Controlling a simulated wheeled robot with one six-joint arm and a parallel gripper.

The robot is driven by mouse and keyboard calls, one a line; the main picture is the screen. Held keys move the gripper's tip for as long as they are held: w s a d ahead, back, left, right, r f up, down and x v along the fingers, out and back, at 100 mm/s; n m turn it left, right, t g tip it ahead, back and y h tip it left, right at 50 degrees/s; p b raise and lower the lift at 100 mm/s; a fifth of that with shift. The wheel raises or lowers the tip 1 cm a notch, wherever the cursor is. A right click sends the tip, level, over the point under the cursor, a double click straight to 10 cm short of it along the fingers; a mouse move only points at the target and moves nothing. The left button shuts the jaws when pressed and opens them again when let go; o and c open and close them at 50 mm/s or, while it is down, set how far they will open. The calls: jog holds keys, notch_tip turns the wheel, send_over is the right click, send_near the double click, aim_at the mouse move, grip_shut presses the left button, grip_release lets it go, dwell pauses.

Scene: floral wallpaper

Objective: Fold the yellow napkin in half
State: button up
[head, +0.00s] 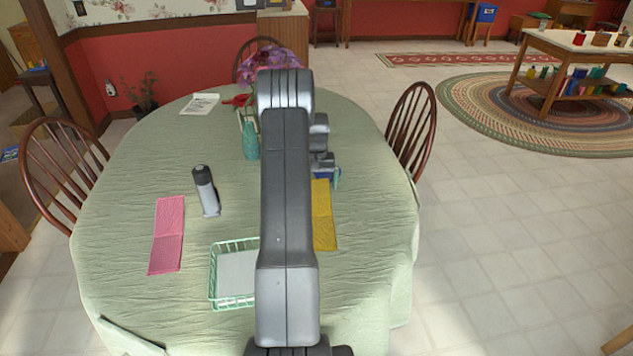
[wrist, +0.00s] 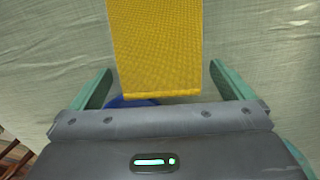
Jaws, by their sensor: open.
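The yellow napkin (head: 323,222) lies flat on the green tablecloth, just right of my arm in the head view. My arm hides its left part there. In the wrist view the napkin (wrist: 157,45) runs down from the top edge, with its short edge just ahead of my gripper (wrist: 165,82). My gripper is open and empty, its green fingers to either side of the napkin's near end. The gap in height between the fingers and the cloth is hard to tell. In the head view my arm mostly hides the gripper.
A blue object (wrist: 130,101) sits partly under my gripper. A pink napkin (head: 167,235), a grey bottle (head: 206,190), a green wire basket (head: 214,275) and a teal vase (head: 250,140) stand or lie on the table (head: 120,240). Chairs surround it. The table right of the yellow napkin is clear.

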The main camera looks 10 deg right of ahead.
jog(key=shift+f, duration=0.1)
jog(key=c, duration=0.7)
